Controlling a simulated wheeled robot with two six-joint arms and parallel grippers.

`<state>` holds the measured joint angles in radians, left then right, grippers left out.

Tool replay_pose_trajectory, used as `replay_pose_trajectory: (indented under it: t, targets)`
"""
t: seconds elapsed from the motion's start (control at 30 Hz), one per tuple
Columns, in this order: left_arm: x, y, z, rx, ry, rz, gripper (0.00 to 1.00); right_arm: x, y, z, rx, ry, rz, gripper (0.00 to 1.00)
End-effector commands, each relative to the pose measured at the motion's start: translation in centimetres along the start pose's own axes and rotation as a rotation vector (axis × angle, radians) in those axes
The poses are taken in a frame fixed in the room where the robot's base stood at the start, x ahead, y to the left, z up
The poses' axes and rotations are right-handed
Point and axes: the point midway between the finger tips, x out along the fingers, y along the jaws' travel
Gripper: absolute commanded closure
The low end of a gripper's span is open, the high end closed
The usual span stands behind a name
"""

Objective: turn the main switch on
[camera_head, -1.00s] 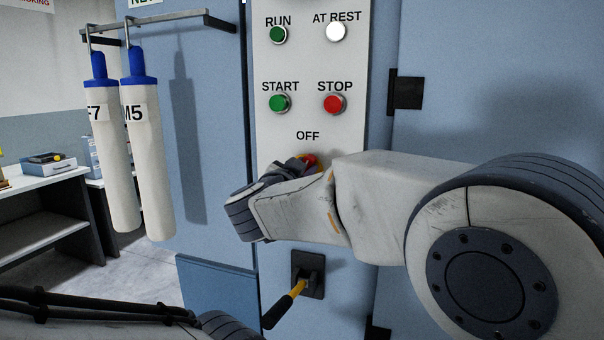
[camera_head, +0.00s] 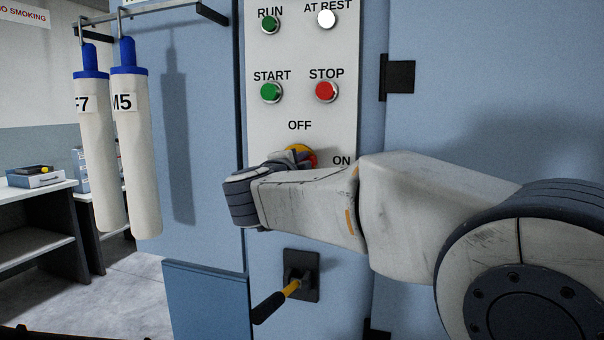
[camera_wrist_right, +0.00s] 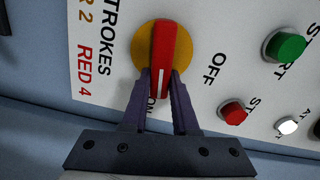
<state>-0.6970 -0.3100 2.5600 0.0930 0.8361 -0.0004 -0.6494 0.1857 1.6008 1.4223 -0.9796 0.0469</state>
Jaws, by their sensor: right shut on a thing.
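The main switch is a red handle (camera_wrist_right: 165,52) with a white line on a round yellow plate (camera_wrist_right: 145,47). In the head view its yellow plate (camera_head: 299,148) shows just above my right wrist, which hides most of it. My right gripper (camera_wrist_right: 161,80) is shut on the red handle, one dark finger on each side. The OFF label (camera_head: 299,125) is above the switch and the ON label (camera_head: 341,160) to its right. The white line lies on the handle's end towards ON, which is partly hidden by the fingers in the wrist view. My left gripper is out of view.
Green START (camera_head: 271,91) and red STOP (camera_head: 326,90) buttons sit above the switch. A yellow-and-black lever (camera_head: 279,300) sticks out below my arm. Two white rolls (camera_head: 136,150) hang at left. A black hinge (camera_head: 398,77) juts out at right.

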Motion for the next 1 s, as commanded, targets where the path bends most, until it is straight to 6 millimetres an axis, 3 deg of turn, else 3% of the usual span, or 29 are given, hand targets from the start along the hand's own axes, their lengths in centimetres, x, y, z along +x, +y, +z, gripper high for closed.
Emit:
replay_pose_trajectory:
  t: [0.33, 0.97, 1.0]
  targets:
    - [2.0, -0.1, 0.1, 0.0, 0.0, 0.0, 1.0, 0.0, 0.8, 0.1, 0.179, 0.0, 0.003, 1.0]
    - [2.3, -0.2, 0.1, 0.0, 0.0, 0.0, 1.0, 0.0, 0.8, 0.1, 0.231, 0.0, 0.005, 1.0]
    - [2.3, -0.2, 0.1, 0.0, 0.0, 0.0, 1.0, 0.0, 0.8, 0.1, 0.231, 0.0, 0.005, 0.69]
